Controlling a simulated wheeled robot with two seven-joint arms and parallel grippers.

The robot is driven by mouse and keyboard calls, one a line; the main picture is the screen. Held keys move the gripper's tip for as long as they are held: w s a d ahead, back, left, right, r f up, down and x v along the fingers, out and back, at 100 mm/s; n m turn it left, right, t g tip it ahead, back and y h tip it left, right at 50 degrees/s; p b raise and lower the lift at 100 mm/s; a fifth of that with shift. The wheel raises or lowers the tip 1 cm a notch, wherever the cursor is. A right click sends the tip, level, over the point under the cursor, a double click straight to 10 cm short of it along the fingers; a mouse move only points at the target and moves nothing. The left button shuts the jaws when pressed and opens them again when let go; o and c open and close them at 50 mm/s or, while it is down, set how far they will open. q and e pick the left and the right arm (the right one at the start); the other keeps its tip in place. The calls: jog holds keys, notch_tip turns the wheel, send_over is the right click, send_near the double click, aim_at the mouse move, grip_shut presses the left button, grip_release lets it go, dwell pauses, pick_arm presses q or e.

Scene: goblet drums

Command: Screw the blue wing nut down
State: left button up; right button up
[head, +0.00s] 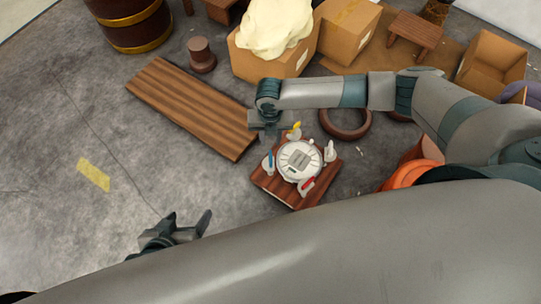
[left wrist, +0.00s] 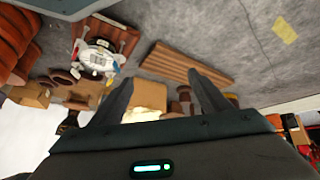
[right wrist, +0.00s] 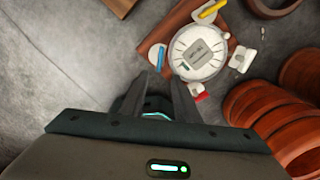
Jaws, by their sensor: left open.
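The blue wing nut (head: 270,159) is at the left side of a round white drum head (head: 300,160) on a wooden board (head: 287,196). In the right wrist view the blue wing nut (right wrist: 160,57) lies just beyond my fingertips, on a white lug. My right gripper (head: 272,136) hangs above and behind it, pointing down. Its fingers (right wrist: 161,82) stand a narrow gap apart with nothing seen between them. Whether they touch the nut, I cannot tell. My left gripper (head: 190,222) is open and empty over the floor at the lower left.
A yellow wing nut (head: 296,128) and a red one (head: 307,185) sit around the drum head. A long plank (head: 190,105) lies behind left, a dark ring (head: 345,123) behind right. Boxes (head: 350,30) stand at the back.

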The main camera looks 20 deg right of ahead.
jog(key=b, duration=0.2)
send_over(271, 158)
notch_tip(271, 158, down, 10)
jog(key=shift+w+r, duration=0.1)
jog(key=shift+r, duration=0.15)
notch_tip(271, 158, down, 3)
jog(key=shift+f+b, duration=0.1)
jog(key=shift+b, duration=0.25)
pick_arm(q)
jog(key=w+d+r+t+h, duration=0.1)
jog(key=w+d+r+t, duration=0.3)
jog(key=shift+w+r+h, duration=0.15)
jog(key=shift+w+h, duration=0.15)
jog(key=shift+h, duration=0.1)
pick_arm(e)
jog(key=shift+f, duration=0.65)
jog(key=shift+c, duration=0.6)
grip_shut()
